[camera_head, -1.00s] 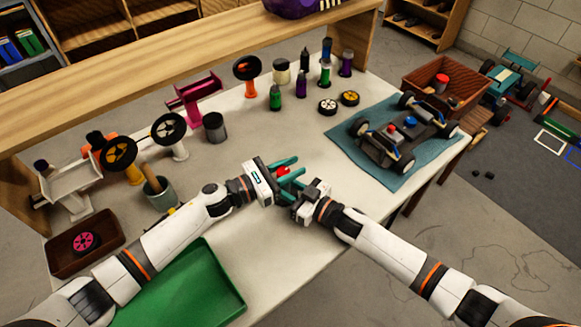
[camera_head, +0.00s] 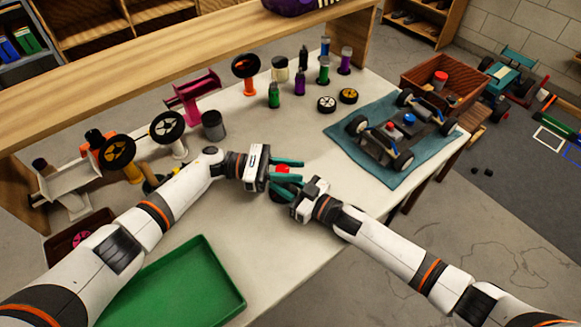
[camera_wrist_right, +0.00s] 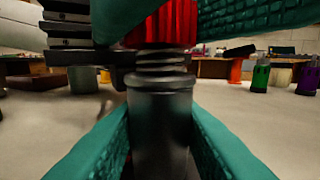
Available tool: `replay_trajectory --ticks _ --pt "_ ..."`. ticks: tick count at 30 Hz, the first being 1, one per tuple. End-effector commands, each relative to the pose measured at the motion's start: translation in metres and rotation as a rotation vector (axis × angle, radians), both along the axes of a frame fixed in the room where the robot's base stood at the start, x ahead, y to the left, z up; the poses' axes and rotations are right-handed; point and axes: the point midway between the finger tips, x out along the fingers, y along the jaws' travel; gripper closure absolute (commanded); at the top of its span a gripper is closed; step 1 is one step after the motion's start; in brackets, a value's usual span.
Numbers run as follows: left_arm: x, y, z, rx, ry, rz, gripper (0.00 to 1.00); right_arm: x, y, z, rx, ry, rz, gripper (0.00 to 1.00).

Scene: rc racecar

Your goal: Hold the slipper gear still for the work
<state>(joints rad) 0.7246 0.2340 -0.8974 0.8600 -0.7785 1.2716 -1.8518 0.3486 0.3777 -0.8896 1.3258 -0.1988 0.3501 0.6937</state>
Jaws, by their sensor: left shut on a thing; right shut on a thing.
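A dark grey cylinder (camera_wrist_right: 160,115) with a threaded neck stands upright between the teal fingers of my right gripper (camera_wrist_right: 160,145), which is shut on it. A red ribbed cap-like part (camera_wrist_right: 165,22) sits above the neck and also shows in the head view (camera_head: 282,169). My left gripper (camera_head: 288,172) reaches in from the left, its teal fingers shut around the red part. In the head view my right gripper (camera_head: 287,188) meets it from the lower right, and the cylinder is mostly hidden. I cannot tell which part is the slipper gear.
A car chassis (camera_head: 392,140) lies on a blue mat (camera_head: 345,142) at the right. A green tray (camera_head: 200,285) lies in front, below my left arm. Several bottles, including a green one (camera_head: 274,97), and wheels stand behind. The table between is clear.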

Motion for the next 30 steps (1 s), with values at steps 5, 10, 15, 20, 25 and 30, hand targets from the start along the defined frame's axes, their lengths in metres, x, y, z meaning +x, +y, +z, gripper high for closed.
replay_trajectory --ticks 5,10,15,20,25,30 --pt "-0.0002 0.0002 -0.0009 0.004 -0.001 -0.094 0.94 -0.0011 0.0011 0.0001 0.001 -0.002 0.004 0.95" --pt "-0.0019 0.0009 -0.0011 0.004 0.0 -0.154 0.94 -0.0015 0.0014 0.0002 0.001 -0.002 0.004 0.95" --pt "-0.0031 0.0019 -0.0011 0.004 0.0 -0.18 0.94 -0.0016 0.0016 0.0002 0.001 -0.002 0.005 0.95" --pt "-0.0036 0.0021 -0.0012 0.003 0.001 -0.187 0.94 -0.0016 0.0016 0.0002 0.001 -0.002 0.005 0.95" --pt "-0.0036 0.0021 -0.0012 0.003 0.001 -0.187 0.94 -0.0014 0.0015 0.0002 0.001 -0.002 0.004 0.95" --pt "-0.0036 0.002 -0.0011 0.003 0.001 -0.186 0.56 -0.0012 0.0013 0.0003 0.002 -0.001 0.004 0.95"
